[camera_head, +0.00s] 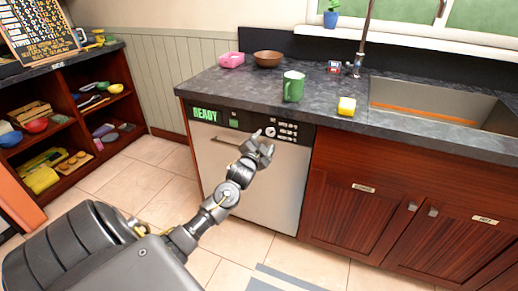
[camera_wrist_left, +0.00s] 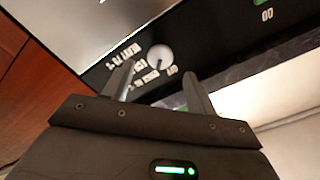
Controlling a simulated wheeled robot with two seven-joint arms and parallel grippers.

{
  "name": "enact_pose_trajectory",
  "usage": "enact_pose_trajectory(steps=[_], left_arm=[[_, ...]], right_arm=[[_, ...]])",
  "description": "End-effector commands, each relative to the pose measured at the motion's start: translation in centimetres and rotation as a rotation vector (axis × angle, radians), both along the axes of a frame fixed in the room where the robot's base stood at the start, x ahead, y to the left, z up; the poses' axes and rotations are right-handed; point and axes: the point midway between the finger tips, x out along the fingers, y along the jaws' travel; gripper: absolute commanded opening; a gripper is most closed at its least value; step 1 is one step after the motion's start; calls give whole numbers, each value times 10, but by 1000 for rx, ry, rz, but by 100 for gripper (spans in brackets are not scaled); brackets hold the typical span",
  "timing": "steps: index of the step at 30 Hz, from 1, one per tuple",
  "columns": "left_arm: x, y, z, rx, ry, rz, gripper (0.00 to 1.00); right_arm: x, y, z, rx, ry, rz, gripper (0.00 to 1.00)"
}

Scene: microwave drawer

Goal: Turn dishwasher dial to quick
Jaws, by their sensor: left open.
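The dishwasher (camera_head: 232,178) stands under the counter, with a light door and a black control panel. The panel shows a green READY display. The round white dial (camera_head: 270,131) sits right of the display, with small white labels around it. My left gripper (camera_head: 265,144) is open, close to the panel beside the dial and partly in front of it. In the left wrist view the dial (camera_wrist_left: 160,57) lies beyond the open fingertips, roughly between them. The labels are tilted and too blurred to read there. My right gripper is not in view.
A sink (camera_head: 435,99) is at right. Dark red cabinets (camera_head: 365,180) adjoin the dishwasher. An open shelf (camera_head: 70,137) stands at left.

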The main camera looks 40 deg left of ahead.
Motion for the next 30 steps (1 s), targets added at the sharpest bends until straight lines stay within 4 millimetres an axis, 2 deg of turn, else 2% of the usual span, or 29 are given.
enact_pose_trajectory(steps=[3, 10, 21, 30], left_arm=[[-24, -9, 0, -1, 0, -1, 57], [-51, -18, 0, 0, -1, 1, 57], [-57, -20, 0, -1, -1, 1, 57], [-57, -20, 0, -1, 0, 0, 57]], right_arm=[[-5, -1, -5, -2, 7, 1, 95], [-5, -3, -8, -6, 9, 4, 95], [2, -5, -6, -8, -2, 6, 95], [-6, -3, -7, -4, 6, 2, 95]])
